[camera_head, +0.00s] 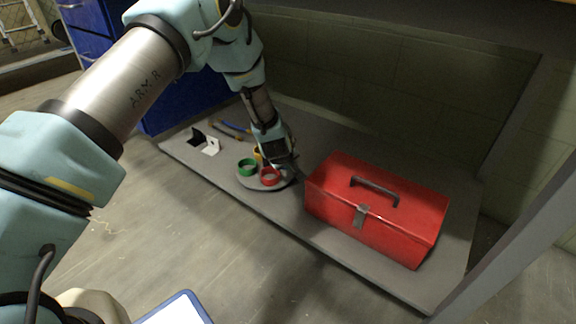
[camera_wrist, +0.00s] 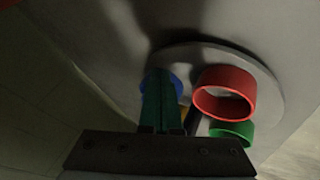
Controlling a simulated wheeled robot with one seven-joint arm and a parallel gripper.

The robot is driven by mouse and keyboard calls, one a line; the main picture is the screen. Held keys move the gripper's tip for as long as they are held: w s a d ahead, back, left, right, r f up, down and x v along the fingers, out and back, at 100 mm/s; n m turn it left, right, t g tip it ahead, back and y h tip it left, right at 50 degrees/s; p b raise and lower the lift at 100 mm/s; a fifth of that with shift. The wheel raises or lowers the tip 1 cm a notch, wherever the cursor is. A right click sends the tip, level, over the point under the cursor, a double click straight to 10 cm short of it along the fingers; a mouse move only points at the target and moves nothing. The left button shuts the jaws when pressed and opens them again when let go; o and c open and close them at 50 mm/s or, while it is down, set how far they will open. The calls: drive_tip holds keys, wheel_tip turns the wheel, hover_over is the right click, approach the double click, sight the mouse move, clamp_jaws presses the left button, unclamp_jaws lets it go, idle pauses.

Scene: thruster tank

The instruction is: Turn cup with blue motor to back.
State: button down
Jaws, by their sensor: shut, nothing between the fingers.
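A round grey turntable (camera_wrist: 265,75) carries small coloured ring-shaped cups. It also shows in the head view (camera_head: 250,186). The blue cup (camera_wrist: 176,84) is mostly hidden behind my fingers in the wrist view, and I cannot make it out in the head view. The red cup (camera_head: 270,177) is at the front right of the disc, with the green cup (camera_head: 248,168) to its left and the yellow cup (camera_head: 258,154) behind, partly hidden. My gripper (camera_wrist: 160,92) is shut and empty, low over the disc beside the blue cup. I cannot tell whether it touches the cup.
A red toolbox (camera_head: 378,208) stands close to the right of the turntable on a low grey platform (camera_head: 330,238). A white piece (camera_head: 211,146), a black piece (camera_head: 196,137) and blue and yellow items (camera_head: 236,128) lie to the left. The wall is behind.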

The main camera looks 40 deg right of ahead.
drive_tip(key=shift+r, duration=0.1)
idle(0.5)
drive_tip(key=p+v, duration=0.3)
drive_tip(key=v, duration=0.7)
drive_tip(key=m+g+h+b, duration=0.1)
drive_tip(key=m+g+b, duration=0.3)
drive_tip(key=m+b, duration=0.15)
approach(266, 169)
drive_tip(key=shift+m, duration=0.25)
drive_tip(key=d+f+b, duration=0.1)
drive_tip(key=f, duration=0.1)
drive_tip(key=s+d+f+b, duration=0.1)
drive_tip(key=d+f, duration=0.1)
drive_tip(key=s+d+f+b, duration=0.1)
drive_tip(key=f, duration=0.1)
drive_tip(key=shift+d, duration=0.2)
